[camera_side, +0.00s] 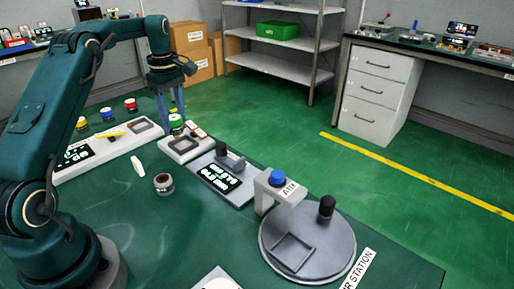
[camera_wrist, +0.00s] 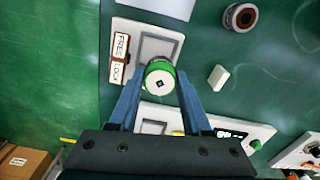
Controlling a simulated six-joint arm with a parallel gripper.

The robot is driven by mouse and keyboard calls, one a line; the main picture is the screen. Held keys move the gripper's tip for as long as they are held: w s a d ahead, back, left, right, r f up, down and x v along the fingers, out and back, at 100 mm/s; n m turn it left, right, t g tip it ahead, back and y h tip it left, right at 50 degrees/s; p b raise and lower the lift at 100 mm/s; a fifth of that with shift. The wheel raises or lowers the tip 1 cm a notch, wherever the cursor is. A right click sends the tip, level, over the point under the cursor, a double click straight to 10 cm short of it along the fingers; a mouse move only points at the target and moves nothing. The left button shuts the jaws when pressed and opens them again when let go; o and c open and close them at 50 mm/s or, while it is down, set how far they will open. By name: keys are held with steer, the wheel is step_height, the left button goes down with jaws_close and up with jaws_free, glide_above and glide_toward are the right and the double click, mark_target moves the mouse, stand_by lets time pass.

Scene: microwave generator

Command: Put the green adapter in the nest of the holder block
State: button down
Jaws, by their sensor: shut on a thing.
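The green adapter (camera_side: 176,121) has a white top and a green band. My gripper (camera_side: 173,112) is shut on it, with a blue finger on each side. In the wrist view the green adapter (camera_wrist: 160,78) sits between the fingertips and shows a small dark square mark on its face. The pale holder block (camera_side: 170,146) lies below and beside it, with a grey square nest and FREE and LOCK labels. In the wrist view the adapter overlaps the near edge of the holder block's nest (camera_wrist: 156,46). The side view does not clearly show the gap between adapter and block.
A grey plate with a display (camera_side: 238,193) adjoins the holder block. A round station (camera_side: 335,255) with a blue-capped post stands front right. A dark ring (camera_side: 164,184) and white piece (camera_side: 138,166) lie on the table.

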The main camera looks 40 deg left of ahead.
mark_target(181, 131)
steer(key=shift+w+d+f, duration=0.25)
steer(key=shift+w+f, duration=0.15)
steer(key=shift+f, duration=1.9)
steer(key=shift+f, duration=0.2)
steer(key=shift+c, duration=1.7)
jaws_free()
steer(key=shift+r, duration=0.1)
